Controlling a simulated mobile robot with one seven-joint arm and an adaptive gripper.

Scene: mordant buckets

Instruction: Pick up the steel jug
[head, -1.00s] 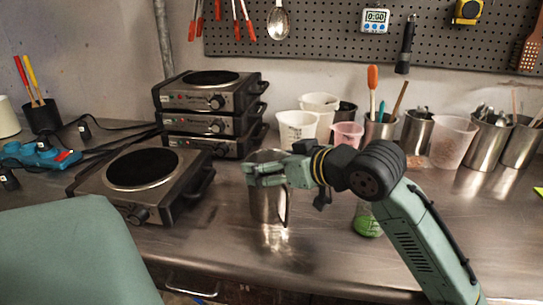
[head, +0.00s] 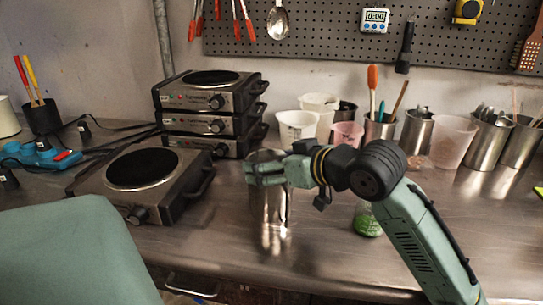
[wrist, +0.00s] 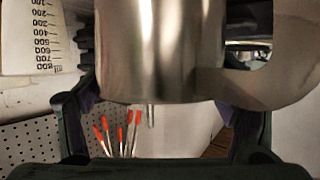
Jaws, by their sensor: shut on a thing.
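The steel jug (head: 268,212) is a shiny upright cylinder near the front of the steel bench, with its handle on the right side. My gripper (head: 264,174) is closed around its upper body from the right and hides part of it. I cannot tell whether the jug's base touches the bench; a bright reflection shows below it. In the wrist view the jug (wrist: 160,45) appears upside down, its wide curved handle at right, between my gripper's two dark fingers (wrist: 165,120).
A hot plate (head: 142,178) sits left of the jug, with stacked hot plates (head: 208,123) behind. White plastic beakers (head: 297,130), a pink cup (head: 346,136) and steel tool pots (head: 487,142) line the back. A green-labelled container (head: 367,220) stands under my arm. The front right bench is clear.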

